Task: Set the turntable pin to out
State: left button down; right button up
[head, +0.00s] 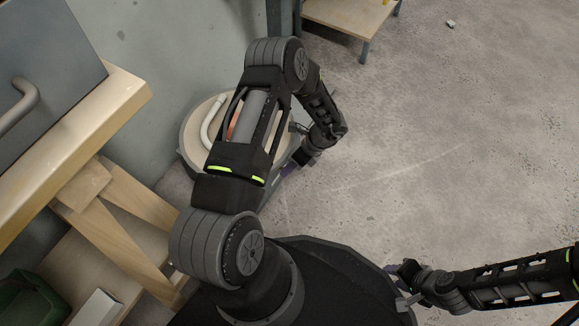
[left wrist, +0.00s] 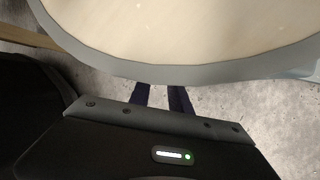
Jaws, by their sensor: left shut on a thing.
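The turntable (head: 190,150) is a round pale wooden disc with a grey rim, low by the wall, partly behind my left arm. In the left wrist view its disc (left wrist: 190,30) and grey rim fill the top. My left gripper (head: 288,170) is at the right edge of the turntable. In the left wrist view the two dark purple fingers (left wrist: 160,92) reach under the rim, a small gap between them. The rim hides their tips and what they hold; the pin itself is not visible. My right gripper (head: 398,284) is far from the turntable, its opening unclear.
A white curved tube (head: 210,120) and an orange item (head: 233,124) are on the turntable. A wooden workbench (head: 95,125) with a grey cabinet stands left, a green bin (head: 28,302) below it. A small table (head: 345,22) stands at the back.

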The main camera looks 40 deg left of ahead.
dwell(0.8)
pick_arm(q)
jog(key=d, duration=0.2)
jog(key=shift+w+d+p, duration=0.2)
jog(key=shift+d+p, duration=0.1)
jog(key=shift+d, duration=0.05)
jog(key=c, duration=1.2)
grip_release()
jog(key=p+v, duration=0.3)
jog(key=v, duration=0.4)
jog(key=shift+w+d+r, duration=0.1)
jog(key=shift+r, duration=0.3)
